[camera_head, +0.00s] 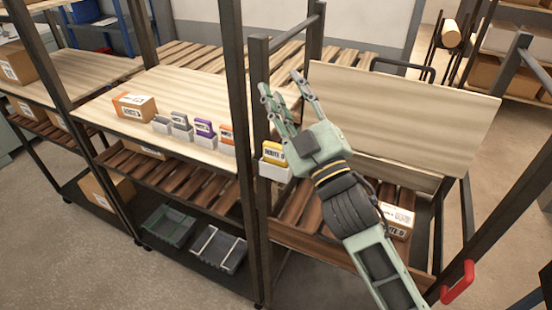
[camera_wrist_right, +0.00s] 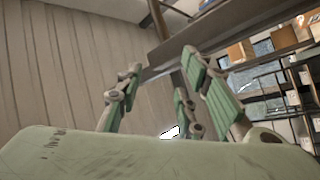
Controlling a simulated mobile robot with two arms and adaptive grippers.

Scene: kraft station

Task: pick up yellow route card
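The yellow route card (camera_head: 274,152) stands upright in a white holder (camera_head: 273,171) at the rack's front post in the head view. Its top part shows above the holder. My right gripper (camera_head: 281,83) is above and just right of the card, with its fingers pointing up and away, apart from each other. Nothing shows between them. In the right wrist view the fingers (camera_wrist_right: 158,66) are also spread and empty, and the yellow card does not show there. My left gripper is in neither view.
White holders with a grey card (camera_head: 180,120), a purple card (camera_head: 204,128) and an orange card (camera_head: 227,132) line the shelf edge left of the post. A labelled box (camera_head: 134,106) sits on that shelf. Dark rack posts (camera_head: 259,110) stand close to my right gripper. A tilted wooden panel (camera_head: 405,112) stands right.

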